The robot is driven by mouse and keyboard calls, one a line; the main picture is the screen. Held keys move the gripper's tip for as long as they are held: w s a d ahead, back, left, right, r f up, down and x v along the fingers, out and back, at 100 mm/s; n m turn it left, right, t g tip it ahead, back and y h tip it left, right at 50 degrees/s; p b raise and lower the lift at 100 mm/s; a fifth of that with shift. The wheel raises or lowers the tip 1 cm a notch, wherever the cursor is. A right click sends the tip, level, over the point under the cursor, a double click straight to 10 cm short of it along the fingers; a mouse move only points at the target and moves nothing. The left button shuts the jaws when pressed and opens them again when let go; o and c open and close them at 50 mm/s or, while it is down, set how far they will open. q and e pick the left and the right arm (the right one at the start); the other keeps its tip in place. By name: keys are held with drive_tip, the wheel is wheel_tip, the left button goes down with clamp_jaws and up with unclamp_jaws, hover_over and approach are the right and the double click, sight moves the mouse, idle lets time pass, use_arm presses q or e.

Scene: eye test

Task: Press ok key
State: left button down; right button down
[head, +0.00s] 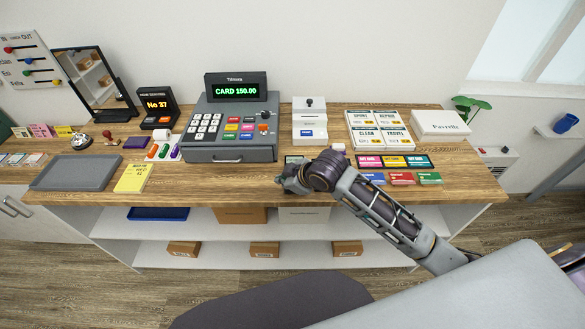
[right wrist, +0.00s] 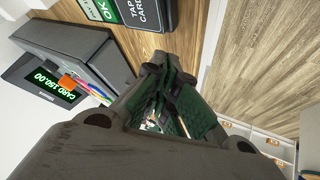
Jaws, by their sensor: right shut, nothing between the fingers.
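The green OK key (right wrist: 104,9) shows at the top edge of the right wrist view, partly cut off. It is beside a dark panel (right wrist: 141,12) marked TAP CARD. In the head view a small dark device with a greenish face (head: 294,159) lies behind my right gripper, partly hidden, and its keys cannot be read. My right gripper (head: 284,184) is shut and empty, low near the table's front edge. In the right wrist view its fingertips (right wrist: 166,68) are apart from the OK key in the picture. My left gripper is not in view.
The cash register (head: 230,125), showing CARD 150.00, stands left of and behind my right gripper. A white machine (head: 309,128) stands at the back. Coloured cards (head: 400,178) lie right of my forearm. A yellow pad (head: 133,178) and grey tray (head: 75,173) lie left.

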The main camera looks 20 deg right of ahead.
drive_tip(key=w+d+r+n, duration=0.1)
drive_tip(key=w+d+r, duration=0.1)
drive_tip(key=w, duration=0.3)
drive_tip(key=w+d+r+n+t, duration=0.1)
drive_tip(key=w+d+r+n, duration=0.1)
drive_tip(key=w+r, duration=0.2)
drive_tip(key=shift+w+d+r, duration=0.3)
drive_tip(key=shift+w+r, duration=0.05)
drive_tip(key=shift+w, duration=0.2)
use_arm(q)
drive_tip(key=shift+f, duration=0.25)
use_arm(e)
drive_tip(key=shift+f, duration=0.2)
